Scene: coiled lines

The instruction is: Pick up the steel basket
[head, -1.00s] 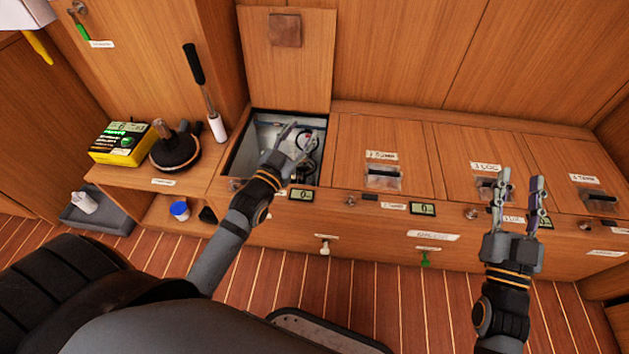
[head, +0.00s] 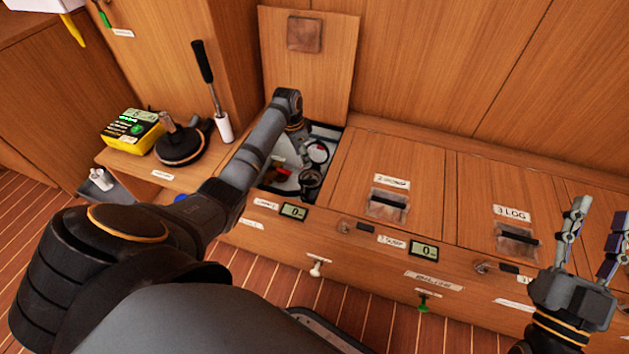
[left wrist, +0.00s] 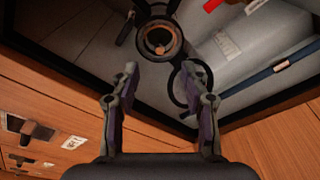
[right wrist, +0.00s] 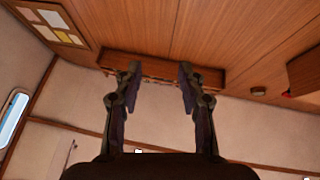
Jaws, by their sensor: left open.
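I cannot clearly pick out a steel basket. In the open locker, a dark round housing (head: 310,182) has an open top; it also shows in the left wrist view (left wrist: 160,40), with a small copper-coloured part inside its ring. My left gripper (left wrist: 160,76) is open and empty, its fingers apart just short of this housing in that view. In the head view my left arm reaches over the locker and its fingers are hidden. A black ring or hose loop (left wrist: 186,88) lies by the right finger. My right gripper (head: 598,228) is open and empty at the right.
The locker's raised lid (head: 306,70) stands behind the opening. Shut lids, one labelled 3 LOG (head: 511,214), lie to the right. A yellow meter (head: 132,130) and a black round-based tool (head: 182,148) stand on the left shelf. A red item (left wrist: 212,5) lies inside the locker.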

